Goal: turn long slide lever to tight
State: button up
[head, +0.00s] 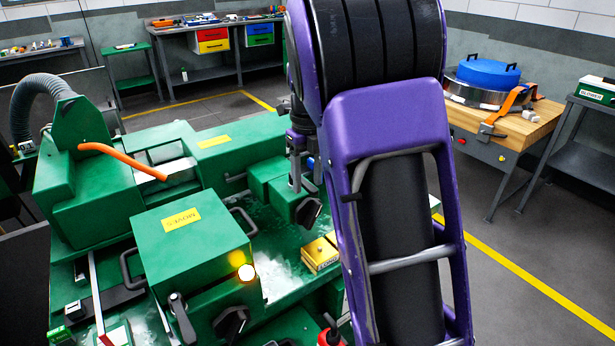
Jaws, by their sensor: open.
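A green lathe-like machine (185,238) fills the left and middle of the head view. A black lever (182,318) with a grey pivot stands at the front of its carriage block. A black lever knob (232,325) sits on the same block, to the right. Another black lever knob (308,212) sits on the right-hand green block. I cannot tell which is the long slide lever, and no tight mark is legible. My gripper (302,184) points down just above the right-hand knob, open, partly hidden by my purple arm. Contact cannot be told.
An orange bar (122,160) sticks out over the machine. A yellow box (320,255) lies beside the right-hand knob. A lit round lamp (246,272) is on the carriage block. A wooden-topped table (540,122) stands at right. The floor between is clear.

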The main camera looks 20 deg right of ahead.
aim_at(307, 185)
jog(key=shift+r, duration=0.1)
notch_tip(307, 185, up, 17)
dwell(0.4)
jog(key=shift+r, duration=0.1)
